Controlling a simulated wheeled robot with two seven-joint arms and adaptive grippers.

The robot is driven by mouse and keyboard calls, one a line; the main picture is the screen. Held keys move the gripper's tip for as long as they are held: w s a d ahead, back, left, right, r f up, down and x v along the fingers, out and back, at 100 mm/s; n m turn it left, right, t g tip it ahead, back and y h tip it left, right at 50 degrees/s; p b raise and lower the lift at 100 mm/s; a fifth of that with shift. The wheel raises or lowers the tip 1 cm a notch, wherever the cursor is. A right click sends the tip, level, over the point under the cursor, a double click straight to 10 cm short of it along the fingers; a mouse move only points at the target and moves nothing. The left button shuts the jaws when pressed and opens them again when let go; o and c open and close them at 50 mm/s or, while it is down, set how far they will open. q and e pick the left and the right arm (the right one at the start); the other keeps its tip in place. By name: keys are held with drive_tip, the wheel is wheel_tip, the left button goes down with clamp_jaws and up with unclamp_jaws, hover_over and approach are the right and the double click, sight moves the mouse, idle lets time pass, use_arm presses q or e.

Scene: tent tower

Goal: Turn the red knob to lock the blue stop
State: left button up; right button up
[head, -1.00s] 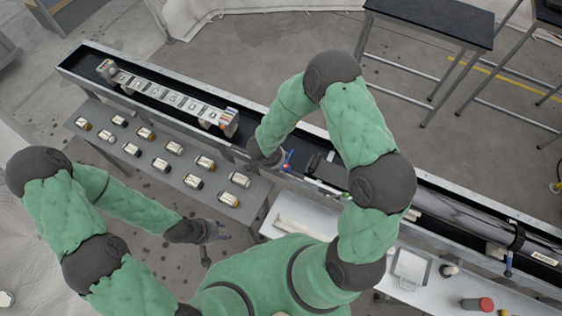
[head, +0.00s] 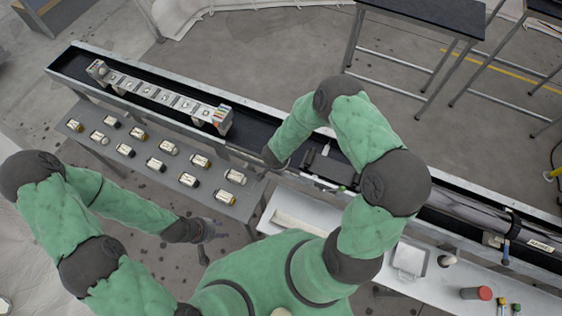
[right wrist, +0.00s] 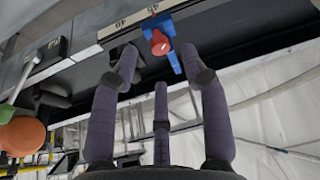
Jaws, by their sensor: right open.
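In the right wrist view, the red knob (right wrist: 160,43) sits on the blue stop (right wrist: 165,25), which is fitted at a scale strip on the edge of a dark rail. My right gripper (right wrist: 160,58) is open with nothing between its fingers. The knob shows just beyond and between its two upper fingertips; I cannot tell whether they touch it. In the head view, my right wrist (head: 272,157) is over the rail, and the knob and stop are hidden there.
A long black trough (head: 250,133) runs diagonally, with a white rack (head: 160,93) on its left part. In the right wrist view, an orange ball (right wrist: 22,135) on a green lever is at left.

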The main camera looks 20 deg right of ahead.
drive_tip(key=shift+x, duration=1.95)
